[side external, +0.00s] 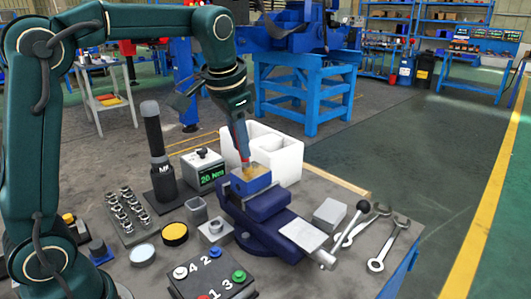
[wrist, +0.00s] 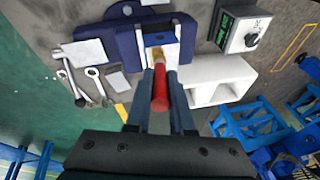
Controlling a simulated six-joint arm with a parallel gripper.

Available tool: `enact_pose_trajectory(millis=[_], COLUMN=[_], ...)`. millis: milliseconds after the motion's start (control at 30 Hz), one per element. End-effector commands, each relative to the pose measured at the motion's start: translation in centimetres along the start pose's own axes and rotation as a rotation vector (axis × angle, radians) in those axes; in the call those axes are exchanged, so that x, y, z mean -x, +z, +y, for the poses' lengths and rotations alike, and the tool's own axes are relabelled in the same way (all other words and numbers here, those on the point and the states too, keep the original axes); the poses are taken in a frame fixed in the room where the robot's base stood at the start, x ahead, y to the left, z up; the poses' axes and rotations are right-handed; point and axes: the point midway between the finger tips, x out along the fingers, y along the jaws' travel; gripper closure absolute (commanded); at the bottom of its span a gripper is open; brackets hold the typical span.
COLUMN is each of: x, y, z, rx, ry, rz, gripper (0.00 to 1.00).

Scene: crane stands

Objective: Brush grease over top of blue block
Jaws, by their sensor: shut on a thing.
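A blue block (side external: 262,184) is clamped in the jaws of a dark blue vise (side external: 268,210). A yellowish patch shows on its top, around the brush tip. In the wrist view the blue block (wrist: 160,39) lies just beyond the fingertips. My gripper (side external: 238,122) is above the vise, shut on a brush with a red handle (wrist: 160,92). The brush points down and its tip is at the block's top; I cannot tell exactly how firmly it touches. The bristle end is partly hidden in the wrist view.
A white divided box (side external: 278,155) stands close behind the vise. A torque display (side external: 205,170) and a dark tool stand (side external: 162,180) are to the left. Wrenches (side external: 390,245) and a grey block (side external: 330,214) lie right. A numbered button box (side external: 210,278) is in front.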

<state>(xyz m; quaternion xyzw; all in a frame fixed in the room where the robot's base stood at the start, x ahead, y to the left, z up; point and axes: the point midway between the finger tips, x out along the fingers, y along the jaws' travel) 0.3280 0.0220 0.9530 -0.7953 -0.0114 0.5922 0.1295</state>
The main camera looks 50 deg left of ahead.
Motion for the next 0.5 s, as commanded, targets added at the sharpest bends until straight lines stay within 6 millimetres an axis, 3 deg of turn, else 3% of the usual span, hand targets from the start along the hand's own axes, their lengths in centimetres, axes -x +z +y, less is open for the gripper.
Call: enact_pose_trajectory(millis=[200, 500], x=[0.5, 0.5], y=[1.7, 2.3], z=[0.2, -0.1], rx=[0.001, 0.001], ry=[0.000, -0.001], rz=[0.001, -0.001], gripper=[1.00, 1.00])
